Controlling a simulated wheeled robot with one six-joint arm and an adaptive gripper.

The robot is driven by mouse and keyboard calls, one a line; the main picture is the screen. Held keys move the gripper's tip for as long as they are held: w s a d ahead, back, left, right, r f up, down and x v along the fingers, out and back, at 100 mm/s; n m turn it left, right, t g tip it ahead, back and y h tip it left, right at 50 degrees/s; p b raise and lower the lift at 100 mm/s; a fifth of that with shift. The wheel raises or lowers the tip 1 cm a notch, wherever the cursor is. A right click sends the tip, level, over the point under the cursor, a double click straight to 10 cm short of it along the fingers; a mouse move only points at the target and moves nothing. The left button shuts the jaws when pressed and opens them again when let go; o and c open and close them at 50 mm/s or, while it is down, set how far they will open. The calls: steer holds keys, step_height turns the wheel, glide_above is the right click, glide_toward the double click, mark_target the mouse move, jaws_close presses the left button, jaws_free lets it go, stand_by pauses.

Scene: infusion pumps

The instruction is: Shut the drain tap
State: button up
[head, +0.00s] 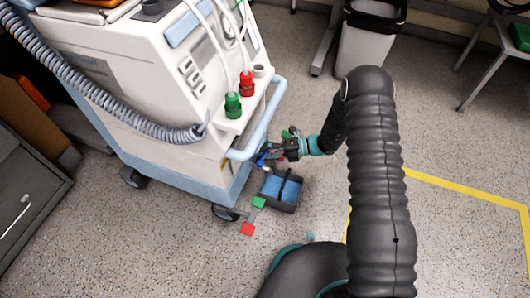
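The drain tap seems to be the small blue part (262,159) low on the near right corner of the white machine (140,70), under its light blue rail. My gripper (275,151) is at the tap, with its fingers beside or around it; I cannot tell whether they touch. The fingers are small and overlap the tap, so their opening is unclear. The tap's lever position cannot be made out. A dark tray (292,207) with a blue inside stands on the floor just below.
A green square (258,202) and a red square (247,229) lie by the tray. The light blue rail (272,110) overhangs the tap. A grey corrugated hose (75,85) runs along the machine.

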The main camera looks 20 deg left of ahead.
steer(key=v, duration=1.2)
stand_by(0.3)
steer(key=s+d+f+n+g+h, duration=0.2)
steer(key=s+d+f+n+h, duration=0.15)
steer(key=s+n, duration=0.4)
steer(key=s+d+r+n+h, duration=0.2)
steer(key=d+r+n+h, duration=0.2)
steer(key=r+n, duration=0.5)
steer(key=s+d+r+n+t+h+p, duration=0.2)
steer(key=s+d+r+n+t, duration=0.2)
steer(key=r, duration=0.9)
steer(key=s+d+r+n+t+h+p, duration=0.3)
steer(key=s+d+r+n+t, duration=0.1)
steer(key=r, duration=1)
steer(key=s+d+r+n+t+h+p, duration=0.2)
steer(key=s+r+n, duration=0.5)
steer(key=r, duration=0.6)
steer(key=d+n+t+p, duration=0.1)
steer(key=d+t, duration=0.1)
steer(key=d, duration=0.1)
steer(key=shift+s+d+r+t+h, duration=0.2)
steer(key=shift+s+d+t+h, duration=0.1)
steer(key=shift+d+t+h, duration=0.1)
